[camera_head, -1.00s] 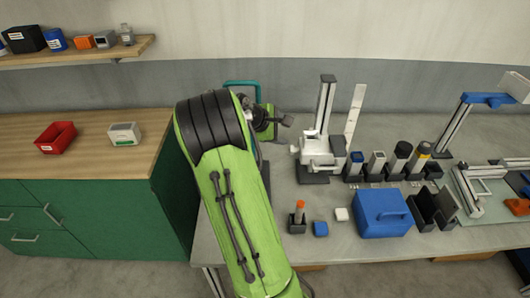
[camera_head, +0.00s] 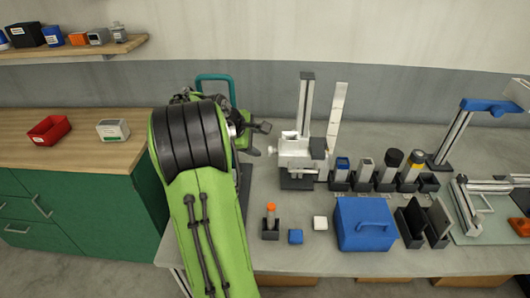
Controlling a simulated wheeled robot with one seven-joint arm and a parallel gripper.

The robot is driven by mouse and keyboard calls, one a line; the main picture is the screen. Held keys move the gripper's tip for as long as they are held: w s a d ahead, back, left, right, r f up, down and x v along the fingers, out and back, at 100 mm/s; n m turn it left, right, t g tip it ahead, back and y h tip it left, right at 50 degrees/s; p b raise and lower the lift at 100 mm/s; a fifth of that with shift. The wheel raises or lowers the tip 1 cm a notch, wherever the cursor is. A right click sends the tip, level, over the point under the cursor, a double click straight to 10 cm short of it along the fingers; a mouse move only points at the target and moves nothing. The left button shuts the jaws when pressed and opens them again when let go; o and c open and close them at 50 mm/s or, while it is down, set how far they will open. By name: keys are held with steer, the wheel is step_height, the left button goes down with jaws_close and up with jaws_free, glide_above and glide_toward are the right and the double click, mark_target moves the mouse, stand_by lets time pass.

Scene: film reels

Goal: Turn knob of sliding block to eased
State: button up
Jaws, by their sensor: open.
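The sliding block (camera_head: 296,147) is a white block on an upright metal column (camera_head: 306,100) with a dark base. A small pale knob (camera_head: 273,150) sticks out of its left side; its setting is too small to read. My gripper (camera_head: 261,139) is open and empty. It points right toward the block, just left of and slightly above the knob, and appears apart from it. My green arm hides part of the bench to the left.
A pale upright strip (camera_head: 337,115) stands right of the column. Several holders with canisters (camera_head: 365,170) line up further right. A teal frame (camera_head: 215,78) rises behind my arm.

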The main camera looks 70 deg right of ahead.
mark_target(270, 151)
steer(key=b+x, duration=0.1)
steer(key=x, duration=0.8)
steer(key=shift+f, duration=0.1)
steer(key=shift+c, duration=0.3)
steer(key=c, duration=1)
